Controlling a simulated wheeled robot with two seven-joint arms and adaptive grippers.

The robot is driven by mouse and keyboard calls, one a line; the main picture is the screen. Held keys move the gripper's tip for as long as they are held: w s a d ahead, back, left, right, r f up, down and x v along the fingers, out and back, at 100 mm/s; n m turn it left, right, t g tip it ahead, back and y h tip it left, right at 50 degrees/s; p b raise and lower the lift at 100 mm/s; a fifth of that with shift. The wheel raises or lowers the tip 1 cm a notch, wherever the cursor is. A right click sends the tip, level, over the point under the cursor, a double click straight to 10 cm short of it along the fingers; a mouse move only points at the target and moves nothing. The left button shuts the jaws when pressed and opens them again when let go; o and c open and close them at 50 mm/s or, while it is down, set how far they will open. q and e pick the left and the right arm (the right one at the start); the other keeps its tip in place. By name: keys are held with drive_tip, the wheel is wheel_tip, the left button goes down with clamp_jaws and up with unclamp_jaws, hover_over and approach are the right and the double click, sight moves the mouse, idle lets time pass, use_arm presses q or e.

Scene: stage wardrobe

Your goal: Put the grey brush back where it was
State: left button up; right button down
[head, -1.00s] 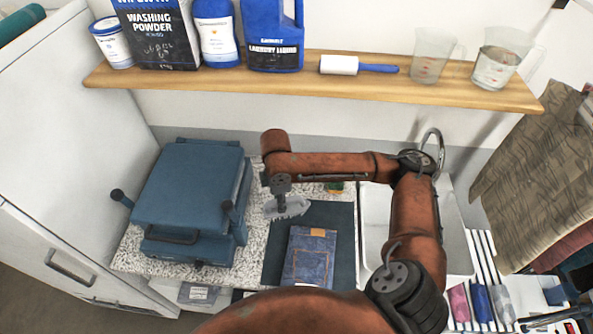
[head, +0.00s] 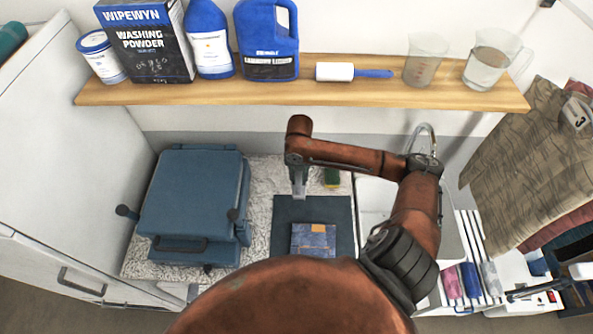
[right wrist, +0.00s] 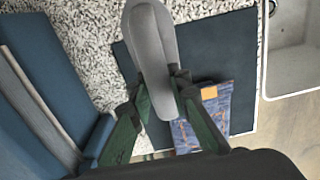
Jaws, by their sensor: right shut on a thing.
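The grey brush (right wrist: 150,40) is held between the green fingers of my right gripper (right wrist: 162,88) in the right wrist view. Its long rounded grey body points away from the gripper. In the head view the brush (head: 299,184) shows as a narrow grey shape hanging below my right gripper (head: 295,163). It is above the speckled counter, by the back left corner of the dark mat (head: 285,212). I cannot tell its exact height. My left gripper is not in view.
Folded jeans (head: 314,243) lie on the mat. A blue press (head: 192,195) stands to the left, a sink (head: 375,200) to the right. A wooden shelf (head: 350,95) with bottles, a lint roller and jugs runs above.

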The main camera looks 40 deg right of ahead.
drive_tip(key=w+d+f, duration=0.1)
drive_tip(key=w+d, duration=0.1)
drive_tip(key=w, duration=0.1)
drive_tip(key=w+d+f+p, duration=0.1)
drive_tip(key=w, duration=0.1)
drive_tip(key=shift+d+f, duration=0.3)
drive_tip(key=shift+d, duration=0.05)
drive_tip(key=w+d+f, duration=0.1)
drive_tip(key=f, duration=0.2)
drive_tip(key=w+d+f, duration=0.1)
drive_tip(key=f, duration=0.2)
drive_tip(key=w+d+f+p, duration=0.1)
drive_tip(key=w+f, duration=0.1)
drive_tip(key=f, duration=0.1)
drive_tip(key=shift+w+d, duration=0.1)
drive_tip(key=shift+f, duration=0.1)
drive_tip(key=shift+f, duration=0.1)
drive_tip(key=c, duration=1.8)
unclamp_jaws()
